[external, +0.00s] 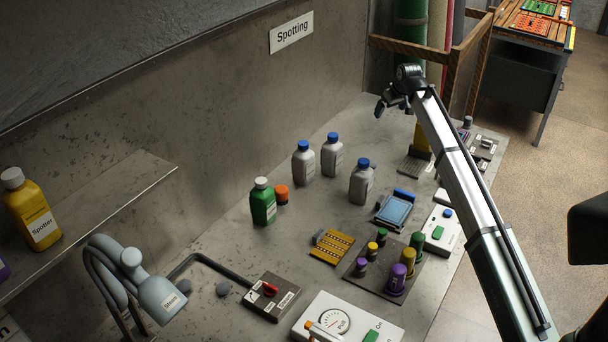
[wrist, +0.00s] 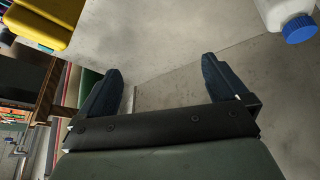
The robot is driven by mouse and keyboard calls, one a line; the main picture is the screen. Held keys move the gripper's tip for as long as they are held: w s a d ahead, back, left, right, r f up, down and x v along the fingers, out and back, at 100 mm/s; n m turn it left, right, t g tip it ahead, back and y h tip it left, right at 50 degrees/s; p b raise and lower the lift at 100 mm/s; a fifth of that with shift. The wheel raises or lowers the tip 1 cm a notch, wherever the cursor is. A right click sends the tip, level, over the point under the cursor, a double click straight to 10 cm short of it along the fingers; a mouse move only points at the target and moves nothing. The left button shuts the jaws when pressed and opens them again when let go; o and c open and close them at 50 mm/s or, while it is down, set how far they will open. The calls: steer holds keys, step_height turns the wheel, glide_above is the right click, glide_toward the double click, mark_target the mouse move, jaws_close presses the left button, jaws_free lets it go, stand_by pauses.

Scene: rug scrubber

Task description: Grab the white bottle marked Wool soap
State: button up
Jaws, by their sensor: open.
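Three white-grey bottles with blue caps stand upright on the metal bench in the external view: a left one (external: 303,164), a back one (external: 332,157) and a front one (external: 361,184). I cannot read Wool soap on any of them. My gripper (external: 388,105) is above the far end of the bench, to the right of and beyond the bottles, touching none. In the wrist view my gripper (wrist: 160,82) is open with nothing between its fingers. One white bottle (wrist: 278,12) with a blue cap is partly cut off at the top right there.
A green bottle (external: 263,205) and an orange jar (external: 282,195) stand left of the white bottles. A blue tray (external: 395,211) and a rack of small vials (external: 397,279) lie to the right. A yellow object (wrist: 45,20) is near my gripper. The wall runs behind.

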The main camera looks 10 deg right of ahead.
steer(key=s+a+n+y, duration=0.1)
steer(key=s+a+n, duration=0.15)
steer(key=a, duration=1.45)
steer(key=g+y, duration=0.1)
steer(key=g, duration=0.1)
glide_toward(304, 144)
steer(key=shift+n, duration=0.45)
steer(key=x, duration=1.3)
steer(key=shift+w, duration=0.15)
steer(key=shift+d, duration=0.1)
jaws_close()
